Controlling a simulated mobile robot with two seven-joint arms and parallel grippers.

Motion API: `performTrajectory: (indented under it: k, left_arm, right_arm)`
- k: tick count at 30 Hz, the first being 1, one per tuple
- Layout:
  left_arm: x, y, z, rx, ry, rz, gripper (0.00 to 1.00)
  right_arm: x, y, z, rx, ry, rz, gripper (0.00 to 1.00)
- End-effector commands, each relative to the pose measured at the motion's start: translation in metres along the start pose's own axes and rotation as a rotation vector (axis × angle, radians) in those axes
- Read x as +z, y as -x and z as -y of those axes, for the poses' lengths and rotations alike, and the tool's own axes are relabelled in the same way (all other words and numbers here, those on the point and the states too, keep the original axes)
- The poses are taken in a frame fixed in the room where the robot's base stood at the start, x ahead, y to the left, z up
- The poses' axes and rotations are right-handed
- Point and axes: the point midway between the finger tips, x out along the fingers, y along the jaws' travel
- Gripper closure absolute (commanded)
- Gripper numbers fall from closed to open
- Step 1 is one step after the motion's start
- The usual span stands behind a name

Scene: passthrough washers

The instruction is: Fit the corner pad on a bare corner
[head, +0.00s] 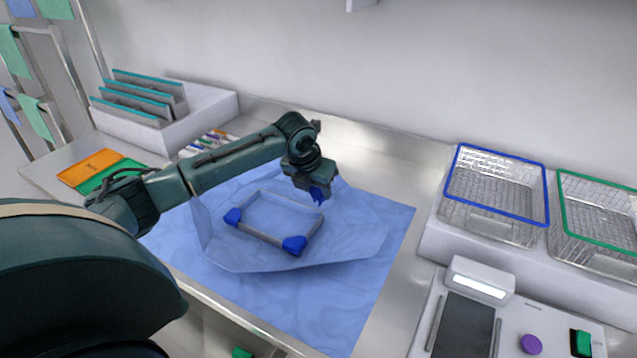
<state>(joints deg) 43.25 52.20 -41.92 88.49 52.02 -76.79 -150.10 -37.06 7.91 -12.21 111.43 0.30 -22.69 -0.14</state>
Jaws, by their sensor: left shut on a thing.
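A grey rectangular frame-like tray (263,236) lies on a blue wrap sheet (350,241) on the table. Blue corner pads sit on its left corner (232,215) and its front corner (294,245). Its back corner (256,194) looks bare. My left gripper (317,190) is shut on another blue corner pad (318,196), just above and behind the tray's right corner. I cannot tell whether this pad touches the tray. The gripper hides part of the pad. My right gripper is out of view.
A blue-rimmed wire basket (495,207) and a green-rimmed one (600,235) stand at the right. A device with a dark panel (464,325) is at front right. A rack (140,100) and orange and green folders (98,168) are at the left.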

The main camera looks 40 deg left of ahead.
Motion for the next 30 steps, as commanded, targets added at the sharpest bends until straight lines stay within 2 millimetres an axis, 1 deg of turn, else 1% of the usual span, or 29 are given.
performTrajectory:
  k: [24, 30]
  left_arm:
    - [-0.017, -0.038, 0.001, 0.001, 0.002, -0.003, 0.84]
    - [-0.021, -0.048, 0.001, 0.001, 0.001, -0.002, 0.84]
  right_arm:
    - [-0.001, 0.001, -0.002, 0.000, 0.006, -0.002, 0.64]
    - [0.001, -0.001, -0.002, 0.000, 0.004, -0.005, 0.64]
